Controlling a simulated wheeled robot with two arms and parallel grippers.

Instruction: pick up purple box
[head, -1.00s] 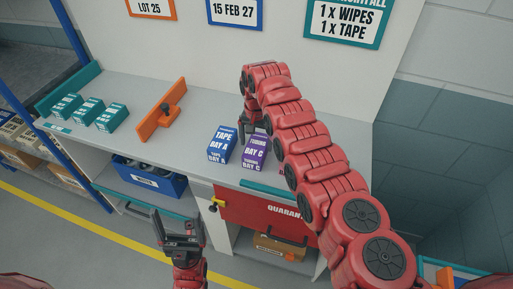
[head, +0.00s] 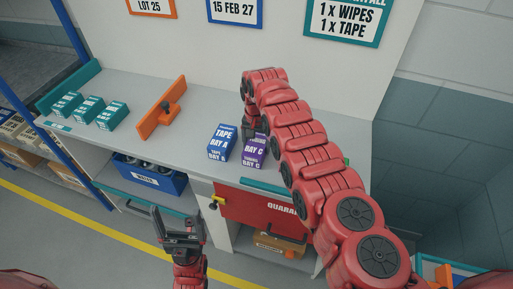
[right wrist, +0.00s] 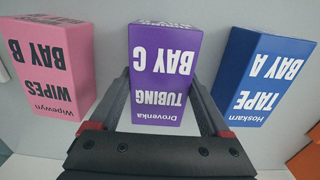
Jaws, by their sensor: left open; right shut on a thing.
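The purple box (head: 254,153), labelled tubing, bay C, stands on the grey bench top near its front edge. It also shows in the right wrist view (right wrist: 163,60), with a finger along each side. My right gripper (head: 254,134) reaches down from behind it and is shut on it; the arm partly covers the box's right side in the head view. I see no clear gap under the box. My left gripper (head: 177,222) is open and empty, low in front of the bench.
A blue tape box (head: 222,144) stands close on the left of the purple box. A pink wipes box (right wrist: 48,65) shows in the right wrist view. Teal boxes (head: 88,109) and an orange divider (head: 158,110) stand further left. A red quarantine front (head: 250,205) lies below.

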